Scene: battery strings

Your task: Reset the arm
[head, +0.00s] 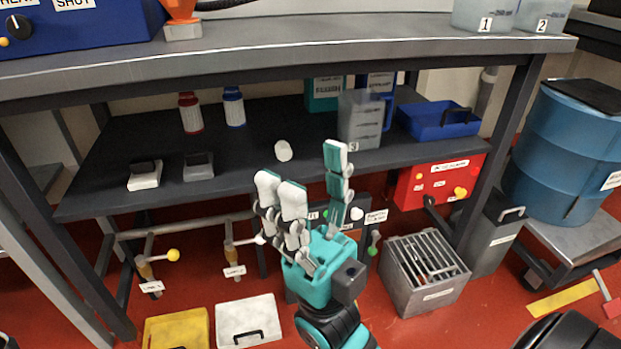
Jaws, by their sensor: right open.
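My right gripper (312,190) is in the middle of the head view, pointing up in front of the workbench's lower shelf. It has teal and white fingers, two on the left and one on the right. The fingers are spread wide with nothing between them, so it is open and empty. Its black wrist runs down to the bottom edge. My left gripper is not in view.
The lower shelf (110,192) carries bottles, a clear container (358,120) marked 3 and a blue tray (438,120). Below stand a grey slotted bin (425,275), a yellow box (176,331) and a white box (248,322). A blue drum (568,140) stands right.

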